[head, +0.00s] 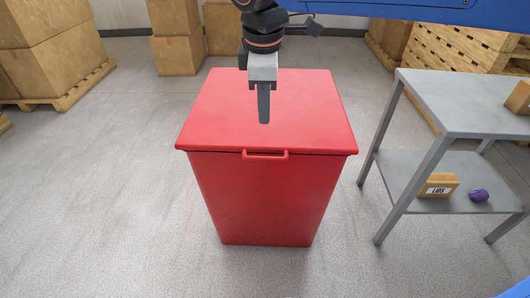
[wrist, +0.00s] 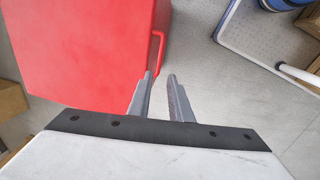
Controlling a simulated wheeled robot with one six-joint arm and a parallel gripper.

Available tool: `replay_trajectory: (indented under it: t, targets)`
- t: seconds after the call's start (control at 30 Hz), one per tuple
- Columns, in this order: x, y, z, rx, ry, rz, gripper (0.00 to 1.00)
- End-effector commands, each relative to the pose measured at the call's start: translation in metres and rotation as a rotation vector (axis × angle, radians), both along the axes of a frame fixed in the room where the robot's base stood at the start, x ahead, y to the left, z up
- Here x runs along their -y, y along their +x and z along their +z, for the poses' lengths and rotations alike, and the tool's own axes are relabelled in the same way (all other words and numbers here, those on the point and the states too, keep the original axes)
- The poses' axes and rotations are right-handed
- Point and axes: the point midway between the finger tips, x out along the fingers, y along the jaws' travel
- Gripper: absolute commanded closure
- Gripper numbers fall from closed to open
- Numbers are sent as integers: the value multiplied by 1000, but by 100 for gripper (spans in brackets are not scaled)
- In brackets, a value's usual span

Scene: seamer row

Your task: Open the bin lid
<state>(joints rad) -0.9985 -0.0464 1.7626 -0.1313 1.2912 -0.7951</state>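The red bin (head: 262,195) stands on the floor in the middle of the head view. Its red lid (head: 215,115) is down flat on the bin. A red bar handle (head: 265,155) sticks out from the lid's front edge. It also shows in the wrist view (wrist: 158,52), just beyond my fingertips. My gripper (head: 264,120) points down and appears over the front part of the lid in the head view. In the wrist view my gripper (wrist: 160,76) has its two fingers apart with nothing between them. The fingers look clear of the handle.
A grey two-tier table (head: 455,95) stands close on the right, with a small box marked "LIDS" (head: 438,186) and a purple item (head: 478,195) on its lower shelf. Cardboard boxes (head: 60,75) on pallets stand behind. The floor left of the bin is clear.

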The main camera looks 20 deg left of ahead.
Motion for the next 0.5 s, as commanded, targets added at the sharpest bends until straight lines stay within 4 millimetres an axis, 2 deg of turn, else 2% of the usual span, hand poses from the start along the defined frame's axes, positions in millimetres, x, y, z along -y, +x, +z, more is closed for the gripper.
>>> replay_trajectory:
  t: [0.5]
  targets:
    - [-2,15,-83,-3,-2,-4,82]
